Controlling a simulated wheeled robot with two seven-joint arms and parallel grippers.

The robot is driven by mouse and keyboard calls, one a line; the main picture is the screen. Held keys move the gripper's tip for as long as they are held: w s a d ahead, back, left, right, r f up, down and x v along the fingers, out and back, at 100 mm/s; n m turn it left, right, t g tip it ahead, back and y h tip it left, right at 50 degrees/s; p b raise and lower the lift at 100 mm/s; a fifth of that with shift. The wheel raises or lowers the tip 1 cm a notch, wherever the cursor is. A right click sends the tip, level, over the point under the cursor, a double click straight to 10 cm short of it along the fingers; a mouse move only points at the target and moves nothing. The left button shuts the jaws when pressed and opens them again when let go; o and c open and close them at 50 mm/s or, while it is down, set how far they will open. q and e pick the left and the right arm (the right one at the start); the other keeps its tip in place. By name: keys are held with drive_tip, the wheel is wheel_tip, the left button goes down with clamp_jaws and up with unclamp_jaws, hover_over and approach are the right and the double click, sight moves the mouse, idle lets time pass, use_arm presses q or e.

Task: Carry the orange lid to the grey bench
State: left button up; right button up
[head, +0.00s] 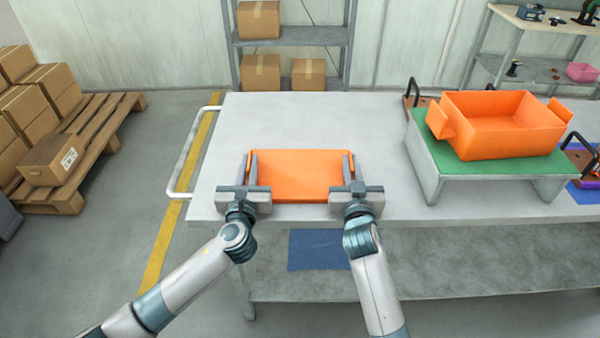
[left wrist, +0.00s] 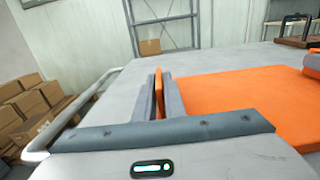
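The orange lid (head: 300,172) is a flat rectangular piece over the near left part of the grey bench (head: 300,115). It lies level; I cannot tell whether it rests on the top or hangs just above it. My left gripper (head: 250,165) is at its left end, and my right gripper (head: 348,166) is at its right end. In the left wrist view, an upright orange edge of the lid (left wrist: 159,95) stands between the close-set fingers of my left gripper (left wrist: 160,98). The right fingers sit the same way on the other end.
An open orange box (head: 500,140) stands on a green-topped grey stand (head: 433,180) at the right of the bench. Brown trays with dark handles are beside the stand. A blue cloth (head: 318,250) lies on the lower shelf. The bench behind the lid is clear.

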use_arm(q)
drive_tip(key=shift+o, duration=1.2)
use_arm(e)
drive_tip(key=shift+o, duration=1.2)
use_arm(q)
drive_tip(key=s, duration=1.2)
use_arm(e)
drive_tip(key=s, duration=1.2)
use_arm(q)
drive_tip(key=shift+o, duration=0.3)
drive_tip(key=o, duration=0.7)
drive_tip(key=shift+c, duration=0.2)
use_arm(e)
drive_tip(key=shift+o, duration=0.3)
